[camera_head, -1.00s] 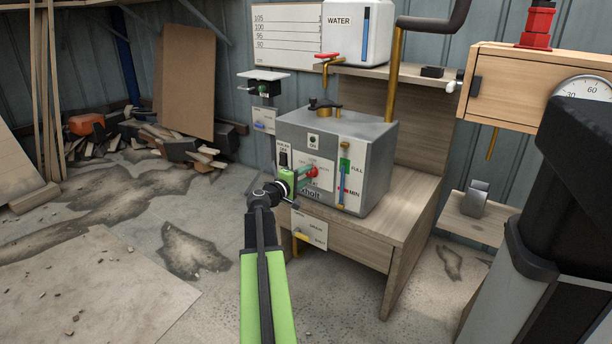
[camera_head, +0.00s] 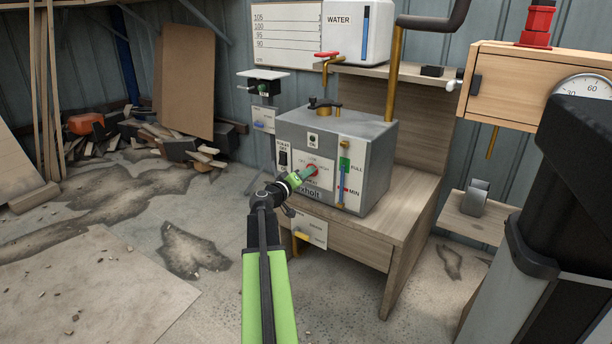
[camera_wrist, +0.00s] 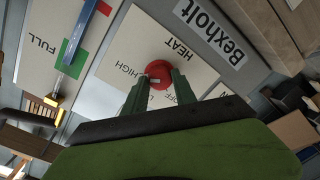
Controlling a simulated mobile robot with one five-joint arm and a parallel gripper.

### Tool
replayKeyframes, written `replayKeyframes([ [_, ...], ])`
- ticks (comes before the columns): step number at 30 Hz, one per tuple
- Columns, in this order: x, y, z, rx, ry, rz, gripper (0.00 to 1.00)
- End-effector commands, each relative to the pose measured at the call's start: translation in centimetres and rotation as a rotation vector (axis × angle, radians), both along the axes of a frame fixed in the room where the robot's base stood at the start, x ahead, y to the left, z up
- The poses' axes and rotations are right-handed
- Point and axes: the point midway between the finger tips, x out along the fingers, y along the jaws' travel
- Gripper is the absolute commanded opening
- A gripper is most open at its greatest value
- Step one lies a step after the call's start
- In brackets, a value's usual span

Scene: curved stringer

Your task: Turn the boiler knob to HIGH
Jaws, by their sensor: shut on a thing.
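The boiler (camera_head: 365,150) is a grey box on a wooden stand. Its round red knob (camera_head: 314,169) sits on a white plate on the front face. In the wrist view the knob (camera_wrist: 159,72) lies between the two green fingers of my gripper (camera_wrist: 158,84), which are shut on its sides. HIGH is printed left of the knob and OFF at its lower right, partly hidden by a finger. A pale mark shows on the knob's lower left; its exact setting is hard to tell. My gripper (camera_head: 307,175) also reaches the knob in the head view.
Right of the knob is a FULL/MIN level gauge (camera_head: 344,172); left is a black switch (camera_head: 283,158). Below hangs a white label plate (camera_head: 309,229) with a yellow handle. A white water tank (camera_head: 356,35) stands above. Open floor lies to the left.

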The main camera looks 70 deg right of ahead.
Motion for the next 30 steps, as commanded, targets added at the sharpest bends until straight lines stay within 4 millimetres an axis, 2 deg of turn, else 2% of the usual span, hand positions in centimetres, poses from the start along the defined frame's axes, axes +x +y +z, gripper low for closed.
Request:
replayKeyframes([
  [1, -0.44, 0.00, -0.06, 0.000, -0.009, -0.010, 0.00],
  [16, -0.46, -0.05, -0.02, -0.005, -0.023, -0.011, 0.00],
  [17, -0.46, -0.05, -0.01, -0.006, -0.023, -0.010, 0.35],
  [21, -0.34, -0.05, -0.01, -0.005, -0.022, -0.007, 0.54],
  [30, -0.12, 0.07, 0.02, -0.006, -0.021, -0.003, 0.55],
])
